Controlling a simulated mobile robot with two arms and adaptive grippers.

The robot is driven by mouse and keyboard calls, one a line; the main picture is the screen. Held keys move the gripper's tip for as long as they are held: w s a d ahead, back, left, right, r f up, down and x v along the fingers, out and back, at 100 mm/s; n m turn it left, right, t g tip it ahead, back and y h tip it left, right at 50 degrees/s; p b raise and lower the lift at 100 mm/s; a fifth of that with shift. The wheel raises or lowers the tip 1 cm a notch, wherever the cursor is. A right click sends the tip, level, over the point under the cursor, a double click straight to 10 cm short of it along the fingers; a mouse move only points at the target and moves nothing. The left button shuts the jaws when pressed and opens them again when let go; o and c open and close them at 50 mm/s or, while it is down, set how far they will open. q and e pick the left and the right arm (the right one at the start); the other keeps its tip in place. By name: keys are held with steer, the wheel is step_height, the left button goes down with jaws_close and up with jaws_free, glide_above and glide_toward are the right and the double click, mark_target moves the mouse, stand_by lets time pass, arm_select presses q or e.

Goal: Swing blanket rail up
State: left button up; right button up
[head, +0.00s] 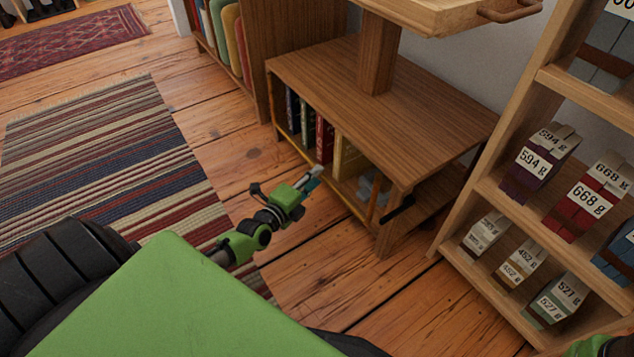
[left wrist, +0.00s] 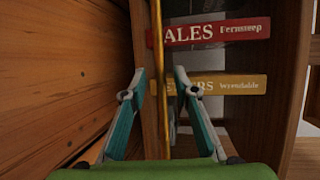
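The blanket rail is a thin brass-coloured rod (head: 325,176) along the low front of the wooden bench unit (head: 440,120). In the left wrist view the rod (left wrist: 158,60) runs up the picture between my fingers. My left gripper (head: 316,178) is at the front of the unit, close to the rod. Its two fingers (left wrist: 158,78) are spread, one on each side of the rod, with a gap on both sides. Depth between fingertips and rod is hard to judge. My right gripper's fingers do not show.
Books (head: 324,137) stand inside the unit behind the rod. A dark handle-like bar (head: 398,210) sticks out at its right end. A shelf with weight-marked blocks (head: 545,165) stands to the right. A striped rug (head: 105,165) and bare floor lie to the left.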

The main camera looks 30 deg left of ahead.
arm_select(q)
steer(key=shift+w+f+b, duration=0.15)
steer(key=shift+w+b, duration=0.15)
steer(key=shift+w, duration=0.5)
jaws_close()
